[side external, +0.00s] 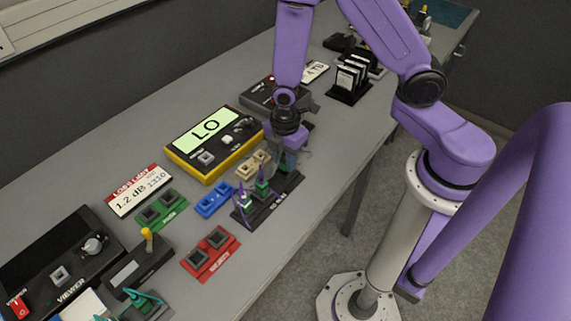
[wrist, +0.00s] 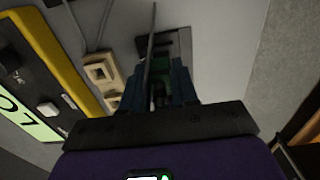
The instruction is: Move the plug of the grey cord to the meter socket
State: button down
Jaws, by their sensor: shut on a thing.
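My gripper (side external: 286,160) is low over the far end of the black plug rack (side external: 262,214). In the wrist view, its two dark blue fingers (wrist: 161,85) are shut on a small plug between them, mostly hidden. A thin grey cord (wrist: 152,38) rises from between the fingers. I cannot tell whether the plug is still seated in the rack or just clear of it. The yellow-and-black meter (side external: 185,160), its display reading LO, lies to the left of my gripper. Its grey square socket (side external: 206,158) is on the near part of its face and looks empty.
A beige coupler block (side external: 247,168) stands between the meter and rack. Two green plugs (side external: 262,187) with purple cords stand in the rack. Blue (side external: 213,200), green (side external: 161,211) and red (side external: 210,254) coupler blocks lie nearer. A dark grey box (side external: 258,92) is behind the meter.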

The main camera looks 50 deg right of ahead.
jog(key=shift+r, duration=1.7)
jog(key=w+a+r, duration=0.3)
jog(key=w+a, duration=0.3)
jog(key=w, duration=0.3)
jog(key=w+a+r, duration=0.3)
jog(key=w+a, duration=0.2)
jog(key=w, duration=0.3)
jog(key=shift+w+f, duration=0.15)
jog(key=shift+f, duration=1.35)
jog(key=shift+w+f, duration=0.1)
jog(key=shift+f, duration=1.35)
jog(key=shift+f, duration=0.8)
jog(key=c, duration=0.8)
grip_release()
